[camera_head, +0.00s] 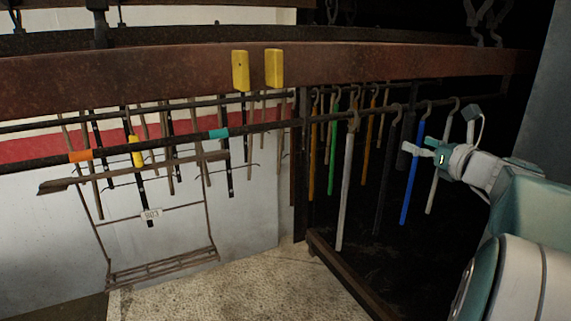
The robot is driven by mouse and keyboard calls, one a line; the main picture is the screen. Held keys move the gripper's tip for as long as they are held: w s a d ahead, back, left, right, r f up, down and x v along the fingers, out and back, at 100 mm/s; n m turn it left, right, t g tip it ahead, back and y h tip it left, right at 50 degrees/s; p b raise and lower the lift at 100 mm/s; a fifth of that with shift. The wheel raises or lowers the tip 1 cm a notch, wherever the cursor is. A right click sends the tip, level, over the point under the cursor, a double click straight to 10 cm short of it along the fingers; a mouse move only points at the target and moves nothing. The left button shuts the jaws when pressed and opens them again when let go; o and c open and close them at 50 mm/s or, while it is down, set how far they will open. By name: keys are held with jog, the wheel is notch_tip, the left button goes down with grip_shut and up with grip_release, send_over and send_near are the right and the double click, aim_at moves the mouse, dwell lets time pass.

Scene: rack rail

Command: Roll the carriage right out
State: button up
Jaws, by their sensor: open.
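The carriage appears to be the yellow piece (136,151) on the dark rail (180,141), with a dark strap and a numbered tag (151,213) hanging below it. The rail has an orange band (80,156) to its left and a teal band (218,133) to its right. A wire rack (160,262) hangs around and below the tag. My gripper (442,142) is open at the right, far from the yellow piece. It is in front of or beside the hanging rods; the exact gap cannot be told.
Several coloured rods hang from hooks at centre right, among them a blue one (412,175) and a pale one (346,185). A rusty beam (150,75) with two yellow blocks (240,70) crosses above. A low rusty bar (345,275) lies near the floor (240,285).

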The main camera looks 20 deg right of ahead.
aim_at(411, 140)
jog(key=shift+w+a, duration=0.2)
jog(key=shift+w, duration=1.55)
jog(key=shift+r, duration=0.1)
grip_shut()
